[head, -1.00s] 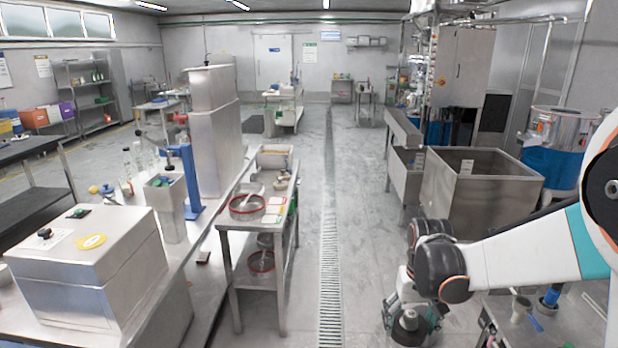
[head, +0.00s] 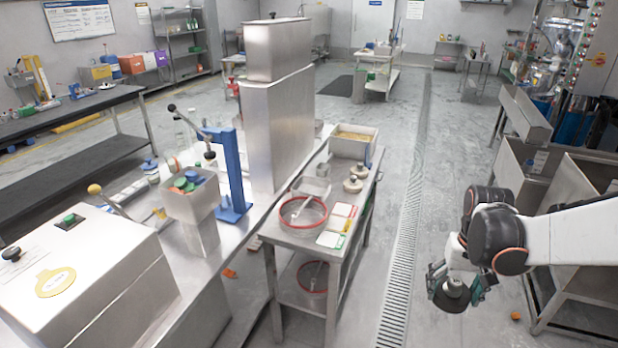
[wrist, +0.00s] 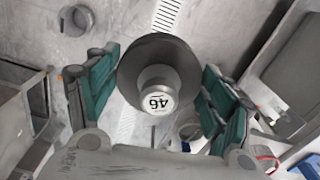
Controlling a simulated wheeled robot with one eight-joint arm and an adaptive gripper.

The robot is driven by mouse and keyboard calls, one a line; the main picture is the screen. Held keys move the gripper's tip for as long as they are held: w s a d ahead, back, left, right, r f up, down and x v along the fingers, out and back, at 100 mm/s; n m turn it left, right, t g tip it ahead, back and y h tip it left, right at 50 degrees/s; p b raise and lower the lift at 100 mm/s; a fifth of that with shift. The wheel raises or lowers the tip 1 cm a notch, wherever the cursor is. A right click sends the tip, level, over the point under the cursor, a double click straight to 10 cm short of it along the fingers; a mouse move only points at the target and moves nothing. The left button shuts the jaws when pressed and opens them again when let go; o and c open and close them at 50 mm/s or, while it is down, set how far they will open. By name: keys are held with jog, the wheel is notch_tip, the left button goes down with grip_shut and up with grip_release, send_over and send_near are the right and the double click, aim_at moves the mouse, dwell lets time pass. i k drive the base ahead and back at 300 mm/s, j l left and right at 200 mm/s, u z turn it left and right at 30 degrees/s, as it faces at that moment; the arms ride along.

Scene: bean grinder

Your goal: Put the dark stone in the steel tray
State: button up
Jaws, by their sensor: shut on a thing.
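The dark stone is a dark round disc with a pale hub marked 46; it shows between the green fingers in the wrist view (wrist: 135,65). My gripper (wrist: 157,88) is shut on it. In the head view my gripper (head: 462,283) holds the dark stone (head: 453,297) in the air right of the steel side table (head: 345,225), over the floor. A metal tray with yellowish contents (head: 354,146) stands at the table's far end. A small clear or metal tray (head: 311,187) lies nearer. I cannot tell which is the steel tray.
A red-rimmed sieve (head: 303,222), two tan knobbed discs (head: 357,172) and coloured cards (head: 336,228) share the side table. Open steel bins (head: 575,185) stand at right.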

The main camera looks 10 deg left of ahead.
aim_at(311, 189)
jog(key=i+l+u, duration=0.2)
jog(key=i+u, duration=0.3)
jog(key=i, duration=0.2)
jog(key=i+l+u, duration=0.5)
jog(key=i, duration=0.15)
jog(key=i+l+u, duration=1)
jog(key=l, duration=0.5)
jog(key=k+j, duration=0.05)
